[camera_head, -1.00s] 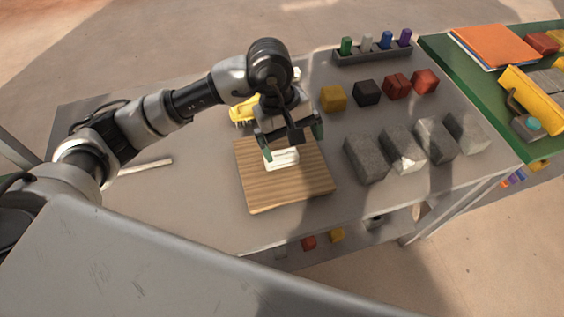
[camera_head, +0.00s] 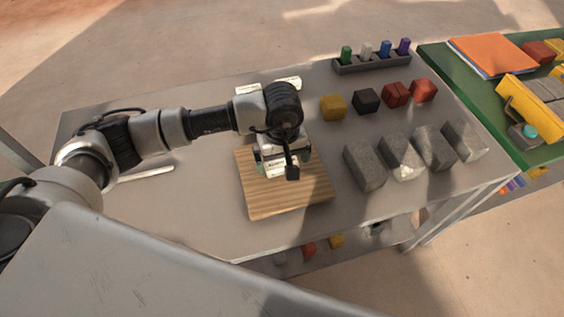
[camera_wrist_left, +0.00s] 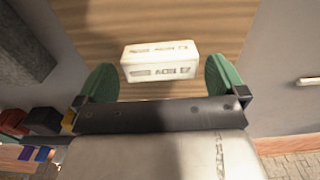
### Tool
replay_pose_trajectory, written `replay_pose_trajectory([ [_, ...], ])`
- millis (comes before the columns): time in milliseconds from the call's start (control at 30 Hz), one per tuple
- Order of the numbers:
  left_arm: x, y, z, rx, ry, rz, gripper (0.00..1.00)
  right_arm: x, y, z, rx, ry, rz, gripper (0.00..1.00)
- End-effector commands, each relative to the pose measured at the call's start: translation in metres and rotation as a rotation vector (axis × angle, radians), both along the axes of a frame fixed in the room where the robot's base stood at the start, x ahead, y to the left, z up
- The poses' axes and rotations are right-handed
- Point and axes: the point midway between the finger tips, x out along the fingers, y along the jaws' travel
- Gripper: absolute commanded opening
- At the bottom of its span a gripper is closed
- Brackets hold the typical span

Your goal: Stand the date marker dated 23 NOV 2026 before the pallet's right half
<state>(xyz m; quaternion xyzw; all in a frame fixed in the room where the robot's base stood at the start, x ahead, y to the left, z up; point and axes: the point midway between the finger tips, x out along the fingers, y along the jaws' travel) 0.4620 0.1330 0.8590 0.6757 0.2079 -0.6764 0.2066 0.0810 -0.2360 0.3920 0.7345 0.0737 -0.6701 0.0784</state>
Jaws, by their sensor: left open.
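The pallet is a square wooden board (camera_head: 285,203) on the grey table. A small white date marker (camera_head: 274,172) is on it, partly covered by my left gripper (camera_head: 282,161). In the left wrist view the marker (camera_wrist_left: 160,61) is a white block with dark print upside down; "NOV" seems to show, but I cannot read the full date. The green fingertips of my left gripper (camera_wrist_left: 162,82) are open, one on each side of the marker with gaps. Two more white pieces, a left one (camera_head: 247,87) and a right one (camera_head: 288,82), are behind the arm. My right gripper is out of view.
Several grey blocks (camera_head: 366,165) stand right of the pallet. Behind them are a yellow cube (camera_head: 333,107), a black cube (camera_head: 366,100) and red blocks (camera_head: 397,93). A dark rack (camera_head: 372,63) holds coloured pieces. A white stick (camera_head: 146,174) lies on the left.

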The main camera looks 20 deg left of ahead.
Motion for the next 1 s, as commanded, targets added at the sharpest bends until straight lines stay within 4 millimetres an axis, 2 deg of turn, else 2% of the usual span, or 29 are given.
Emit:
replay_pose_trajectory([
  [133,0.0,0.0,-0.015,-0.001,0.001,0.0,1.0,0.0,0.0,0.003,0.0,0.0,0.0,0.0],
  [367,0.0,0.0,-0.017,0.0,-0.001,-0.001,1.0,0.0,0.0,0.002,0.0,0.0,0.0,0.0],
  [400,0.0,0.0,-0.017,0.0,-0.001,-0.001,0.98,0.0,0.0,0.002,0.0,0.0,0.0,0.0],
  [700,0.0,0.0,-0.017,-0.001,-0.002,-0.001,0.55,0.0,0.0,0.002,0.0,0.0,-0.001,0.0],
  [1000,0.001,0.0,-0.012,-0.002,-0.003,-0.001,0.55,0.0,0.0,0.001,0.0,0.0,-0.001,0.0],
])
